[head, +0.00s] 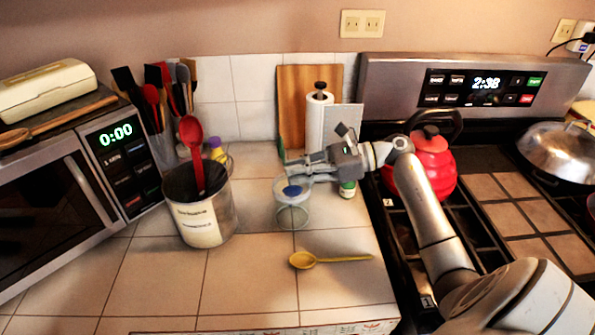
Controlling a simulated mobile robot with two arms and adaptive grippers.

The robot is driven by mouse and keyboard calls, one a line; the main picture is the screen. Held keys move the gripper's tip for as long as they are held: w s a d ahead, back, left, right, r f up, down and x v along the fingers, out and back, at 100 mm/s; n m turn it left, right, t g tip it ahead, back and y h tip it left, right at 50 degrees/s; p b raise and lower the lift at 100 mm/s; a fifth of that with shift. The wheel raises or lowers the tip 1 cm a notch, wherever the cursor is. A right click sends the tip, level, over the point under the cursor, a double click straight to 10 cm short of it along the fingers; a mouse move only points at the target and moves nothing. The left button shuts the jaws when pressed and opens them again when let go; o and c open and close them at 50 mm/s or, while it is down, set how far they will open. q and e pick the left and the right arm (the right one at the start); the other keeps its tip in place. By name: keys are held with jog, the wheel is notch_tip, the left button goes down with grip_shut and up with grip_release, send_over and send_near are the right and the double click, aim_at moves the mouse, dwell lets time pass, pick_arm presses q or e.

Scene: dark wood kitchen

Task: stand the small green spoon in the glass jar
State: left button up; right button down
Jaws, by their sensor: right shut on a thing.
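A clear glass jar (292,217) stands on the tiled counter, left of the stove. My right gripper (282,182) reaches in from the right, over the jar's mouth. It is shut on what looks like a small blue spoon, whose rounded blue end (292,191) shows at the jar's opening, just below the fingers. The handle is hidden or too small to make out. I see no clearly green spoon; this one looks blue. I cannot tell whether the spoon touches the jar. My left gripper is not in view.
A yellow spoon (304,260) lies in front of the jar. A canister (205,221) with a red spoon (193,140) stands to the left. A small green-labelled bottle (347,189) and a paper towel roll (315,125) are close behind. A red kettle (433,168) sits on the stove.

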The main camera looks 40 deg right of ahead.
jog(key=c, duration=1.5)
grip_release()
jog(key=v, duration=1.2)
jog(key=shift+r, duration=0.1)
